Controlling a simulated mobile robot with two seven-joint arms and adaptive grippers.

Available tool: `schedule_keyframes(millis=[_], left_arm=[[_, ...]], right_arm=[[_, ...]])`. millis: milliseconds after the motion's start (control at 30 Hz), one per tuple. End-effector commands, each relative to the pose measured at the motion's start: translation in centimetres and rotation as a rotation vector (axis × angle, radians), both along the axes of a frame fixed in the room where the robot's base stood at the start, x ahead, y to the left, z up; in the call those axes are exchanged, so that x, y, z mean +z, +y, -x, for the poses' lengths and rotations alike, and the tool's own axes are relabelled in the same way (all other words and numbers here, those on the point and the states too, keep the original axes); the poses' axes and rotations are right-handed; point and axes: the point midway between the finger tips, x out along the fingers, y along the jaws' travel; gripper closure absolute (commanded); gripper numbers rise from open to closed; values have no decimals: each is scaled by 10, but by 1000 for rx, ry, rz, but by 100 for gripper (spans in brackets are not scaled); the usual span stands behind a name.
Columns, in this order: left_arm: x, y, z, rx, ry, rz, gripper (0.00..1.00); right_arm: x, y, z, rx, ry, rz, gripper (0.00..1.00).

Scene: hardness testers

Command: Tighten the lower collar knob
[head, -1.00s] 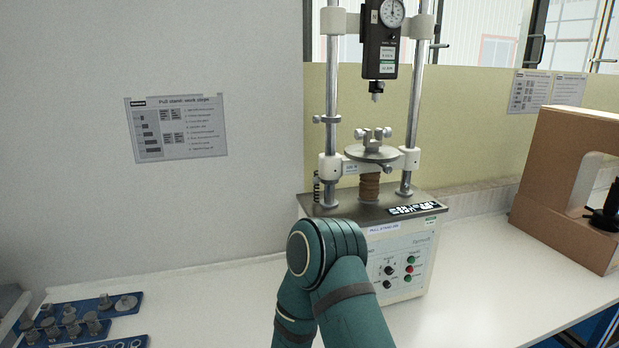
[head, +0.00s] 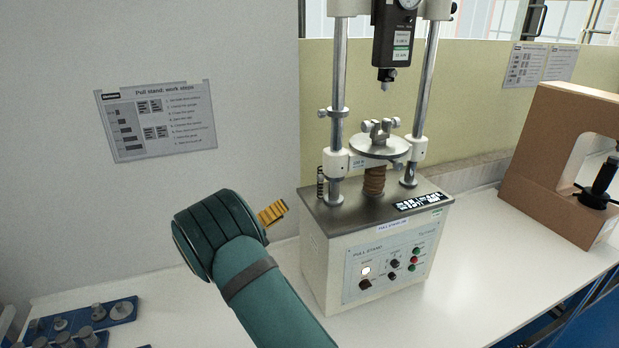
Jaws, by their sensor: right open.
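The pull stand (head: 325,245) has two upright steel columns. A steel collar (head: 339,112) with a small knob (head: 322,113) on its left side sits on the left column, above the white crosshead block (head: 334,163). It is the only such collar I can make out; I cannot tell whether its knob is tight. My right gripper (head: 272,213) shows only as an orange ribbed finger part behind my teal arm, left of the stand and below the collar, touching nothing visible. The rest of it is hidden. My left gripper is not in view.
A force gauge (head: 397,35) hangs between the columns over a round plate (head: 379,147). A brown frame tester (head: 540,130) stands at right. Blue trays with metal parts (head: 122,311) lie at lower left. The white bench (head: 450,310) is clear in front of the stand.

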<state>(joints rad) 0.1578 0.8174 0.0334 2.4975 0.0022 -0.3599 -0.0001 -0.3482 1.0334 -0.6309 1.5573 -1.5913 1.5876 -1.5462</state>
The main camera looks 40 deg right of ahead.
Motion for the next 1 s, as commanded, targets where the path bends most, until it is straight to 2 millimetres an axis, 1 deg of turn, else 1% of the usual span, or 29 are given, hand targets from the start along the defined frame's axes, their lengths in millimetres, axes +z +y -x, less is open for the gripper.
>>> schedule_keyframes(millis=[33,167,267,700,900,1000], left_arm=[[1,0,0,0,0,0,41],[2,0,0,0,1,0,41],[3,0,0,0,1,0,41],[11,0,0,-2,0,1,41],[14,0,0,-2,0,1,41],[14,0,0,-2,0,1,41]], right_arm=[[9,2,-3,2,5,28,48],[16,-5,-3,-2,9,48,48],[19,-18,-3,-3,8,46,48],[38,-99,-2,-2,8,43,48],[44,-123,-3,-2,8,42,48],[45,-128,-3,0,8,42,48]])
